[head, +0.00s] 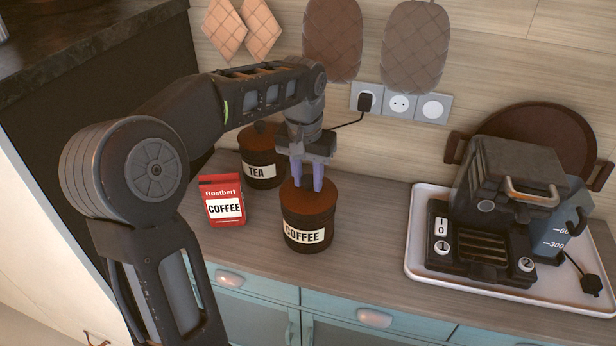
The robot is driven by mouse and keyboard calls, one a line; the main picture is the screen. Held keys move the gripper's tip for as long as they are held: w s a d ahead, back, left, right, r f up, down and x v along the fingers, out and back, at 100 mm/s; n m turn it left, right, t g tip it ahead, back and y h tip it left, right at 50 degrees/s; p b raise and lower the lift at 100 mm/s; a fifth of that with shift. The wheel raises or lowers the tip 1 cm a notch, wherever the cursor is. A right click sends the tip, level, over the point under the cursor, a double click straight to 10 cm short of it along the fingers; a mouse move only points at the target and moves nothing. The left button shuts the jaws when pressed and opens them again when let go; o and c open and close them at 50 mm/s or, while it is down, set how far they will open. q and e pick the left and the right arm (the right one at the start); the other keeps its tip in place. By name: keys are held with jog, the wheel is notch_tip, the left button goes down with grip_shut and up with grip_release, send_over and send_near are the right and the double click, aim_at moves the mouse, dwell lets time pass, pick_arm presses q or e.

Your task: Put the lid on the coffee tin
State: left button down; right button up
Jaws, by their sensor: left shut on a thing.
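The coffee tin (303,236), dark with a white COFFEE label, stands upright on the wooden counter. Its reddish-brown lid (320,202) is at the top of the tin, and I see no clear gap between them. My left gripper (308,186) points down over the lid, with its two pale purple fingers shut on the middle of it. The knob of the lid is mostly hidden between the fingers. I cannot tell whether the lid is fully seated. My right gripper is not in view.
A lidded tea tin (264,172) stands behind to the left, partly hidden by my arm. A red coffee bag (222,203) stands left of the coffee tin. The counter between tin and tray is clear.

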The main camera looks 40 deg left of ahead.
pick_arm(q)
jog(key=c, duration=1)
grip_release()
jog(key=shift+r+p, duration=2.9)
jog(key=shift+r, duration=0.65)
